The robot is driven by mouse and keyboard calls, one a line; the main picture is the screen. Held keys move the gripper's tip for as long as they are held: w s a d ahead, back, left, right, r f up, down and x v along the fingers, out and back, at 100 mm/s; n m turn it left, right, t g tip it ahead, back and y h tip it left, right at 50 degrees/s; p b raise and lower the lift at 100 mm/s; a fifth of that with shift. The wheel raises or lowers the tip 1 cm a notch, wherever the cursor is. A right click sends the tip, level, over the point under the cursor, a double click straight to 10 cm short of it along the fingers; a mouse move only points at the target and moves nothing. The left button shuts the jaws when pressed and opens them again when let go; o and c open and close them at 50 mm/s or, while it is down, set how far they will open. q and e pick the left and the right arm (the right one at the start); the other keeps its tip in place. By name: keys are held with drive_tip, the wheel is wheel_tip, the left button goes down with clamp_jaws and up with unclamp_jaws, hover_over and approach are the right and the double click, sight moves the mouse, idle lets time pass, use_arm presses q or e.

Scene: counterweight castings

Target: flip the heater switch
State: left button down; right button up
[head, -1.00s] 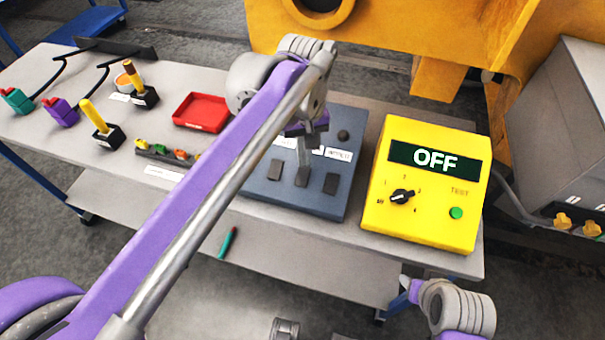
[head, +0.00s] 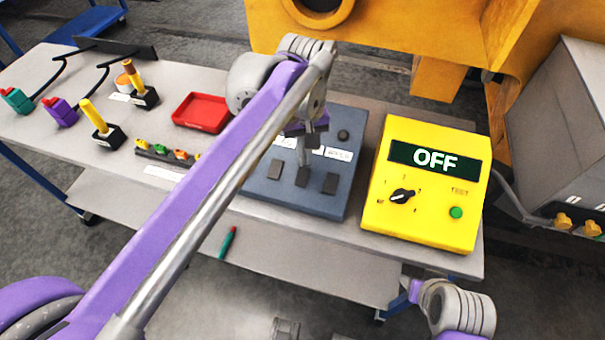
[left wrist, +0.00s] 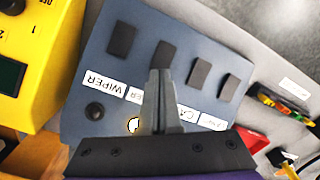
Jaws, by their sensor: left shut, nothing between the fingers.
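The blue-grey switch panel (head: 262,190) lies on the bench with a row of dark rocker switches and white labels. The heater switch (head: 302,176) seems to be the one beside the wiper switch (head: 330,183); its label is partly hidden, with only its end letters showing. It also shows in the left wrist view (left wrist: 163,54). My left gripper (head: 304,160) points down over the panel, shut and empty. Its tips (left wrist: 160,76) are right by the heater switch; I cannot tell whether they touch. A small lit yellowish spot (left wrist: 134,125) shows beside the fingers.
A yellow box (head: 425,225) reading OFF stands right of the panel. A red tray (head: 202,113) and yellow-handled levers (head: 100,122) stand to the left. A dark round knob (head: 343,135) sits at the panel's back. My left arm covers part of the bench.

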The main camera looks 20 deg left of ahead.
sight(304, 170)
use_arm(q)
drive_tip(key=shift+f+b, duration=0.45)
drive_tip(key=shift+f, duration=0.5)
drive_tip(key=shift+r, duration=0.15)
wheel_tip(304, 170, up, 7)
drive_tip(key=p, duration=0.5)
idle(0.5)
idle(0.5)
